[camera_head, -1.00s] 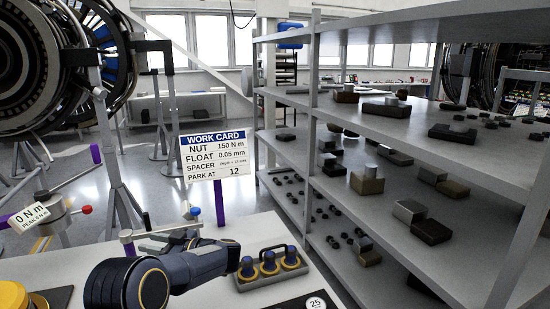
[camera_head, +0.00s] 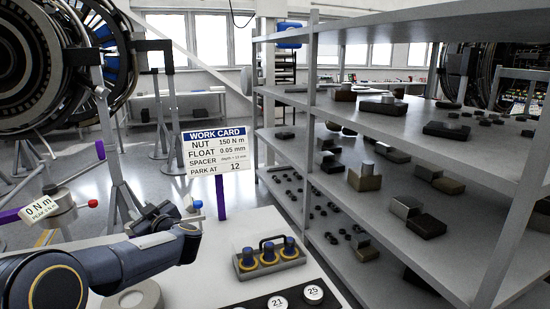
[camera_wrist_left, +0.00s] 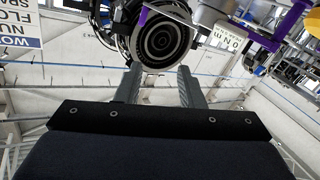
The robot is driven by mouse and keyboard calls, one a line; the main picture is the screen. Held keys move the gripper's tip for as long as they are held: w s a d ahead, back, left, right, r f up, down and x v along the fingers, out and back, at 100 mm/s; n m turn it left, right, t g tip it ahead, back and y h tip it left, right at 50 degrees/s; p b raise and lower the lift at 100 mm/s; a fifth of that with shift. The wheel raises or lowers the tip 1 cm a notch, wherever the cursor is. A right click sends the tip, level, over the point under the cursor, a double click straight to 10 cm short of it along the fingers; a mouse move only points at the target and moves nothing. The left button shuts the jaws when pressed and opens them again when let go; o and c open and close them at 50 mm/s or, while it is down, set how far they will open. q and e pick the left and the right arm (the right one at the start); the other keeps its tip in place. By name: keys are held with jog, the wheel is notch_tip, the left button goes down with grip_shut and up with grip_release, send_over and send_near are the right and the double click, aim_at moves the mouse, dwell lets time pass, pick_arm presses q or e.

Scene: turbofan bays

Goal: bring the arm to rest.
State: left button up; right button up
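My left arm (camera_head: 130,260) comes in from the lower left over the white bench. Its gripper (camera_head: 162,214) is in front of the bench's far edge, left of the work card (camera_head: 215,150). In the left wrist view two grey fingers (camera_wrist_left: 159,75) stand apart with nothing between them, so the gripper is open. That view looks upward toward the ceiling and an engine. The work card stands on a purple post and reads "PARK AT 12". My right gripper is not in view.
A tray with blue-topped plugs (camera_head: 268,262) sits on the bench, right of my arm. Numbered discs (camera_head: 313,293) and a pale ring (camera_head: 137,298) lie nearer. A torque gauge reading 0 N m (camera_head: 55,208) stands left. A metal shelf rack (camera_head: 385,120) fills the right.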

pick_arm(q)
jog(key=s+d+r+m+t+h, duration=0.2)
jog(key=s+d+m+h, duration=0.2)
jog(key=s+h, duration=0.3)
jog(key=s+d+r+m+t+h, duration=0.1)
jog(key=s+d+r+m+h, duration=0.25)
jog(key=s+h, duration=0.35)
jog(key=s+d+f+m+g+h, duration=0.1)
jog(key=s+d+f+g, duration=0.1)
jog(key=s+f, duration=0.3)
jog(key=s+d+f+m+g+h, duration=0.1)
jog(key=s+f+g, duration=0.3)
jog(key=s, duration=1)
jog(key=s+d+f+m+g, duration=0.1)
jog(key=s+d+f+g, duration=0.2)
jog(key=s+f, duration=0.5)
jog(key=shift+s+d+h, duration=0.3)
jog(key=shift+s+h, duration=0.1)
jog(key=shift+s, duration=0.45)
